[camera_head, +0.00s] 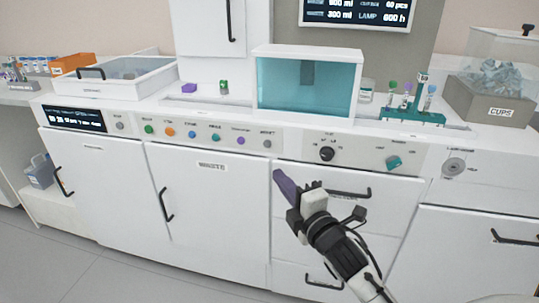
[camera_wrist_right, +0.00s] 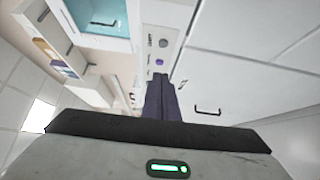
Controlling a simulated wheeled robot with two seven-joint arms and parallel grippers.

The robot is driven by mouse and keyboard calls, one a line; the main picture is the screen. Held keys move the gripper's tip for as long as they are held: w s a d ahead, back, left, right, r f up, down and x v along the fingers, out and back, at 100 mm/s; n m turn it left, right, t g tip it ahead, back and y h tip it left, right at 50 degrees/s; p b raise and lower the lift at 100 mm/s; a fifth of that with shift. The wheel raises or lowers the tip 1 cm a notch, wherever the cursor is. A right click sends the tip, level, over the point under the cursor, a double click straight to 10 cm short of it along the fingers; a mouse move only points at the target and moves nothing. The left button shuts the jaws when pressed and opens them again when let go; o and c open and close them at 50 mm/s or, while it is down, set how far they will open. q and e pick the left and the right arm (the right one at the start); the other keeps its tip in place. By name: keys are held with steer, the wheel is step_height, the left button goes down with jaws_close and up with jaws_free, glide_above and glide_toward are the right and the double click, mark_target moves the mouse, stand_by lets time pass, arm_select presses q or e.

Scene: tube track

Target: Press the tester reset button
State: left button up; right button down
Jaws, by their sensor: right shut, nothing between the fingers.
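A row of small round buttons runs along the white machine's front panel (camera_head: 200,147). At its right end is a grey button (camera_head: 267,143) with a small label that looks like RESET but is blurred. In the right wrist view the grey button (camera_wrist_right: 163,43) sits beyond the purple button (camera_wrist_right: 159,62). My right gripper (camera_head: 280,177) has purple fingers, shut and empty. In the head view it is below and slightly right of the grey button, apart from it, in front of the cabinet doors. My left gripper is not in view.
A purple button (camera_head: 241,140) is just left of the grey one. A black knob (camera_head: 327,154) and a teal knob (camera_head: 393,163) are to the right. A drawer handle (camera_head: 352,193) projects near my right gripper. A teal-windowed box (camera_head: 308,85) stands on the counter above.

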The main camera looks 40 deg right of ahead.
steer(key=b, duration=0.1)
glide_toward(267, 144)
steer(key=w+a, duration=0.3)
steer(key=w, duration=0.1)
steer(key=w+d, duration=0.2)
steer(key=d, duration=0.1)
steer(key=shift+w+f, duration=0.1)
steer(key=shift+w, duration=0.05)
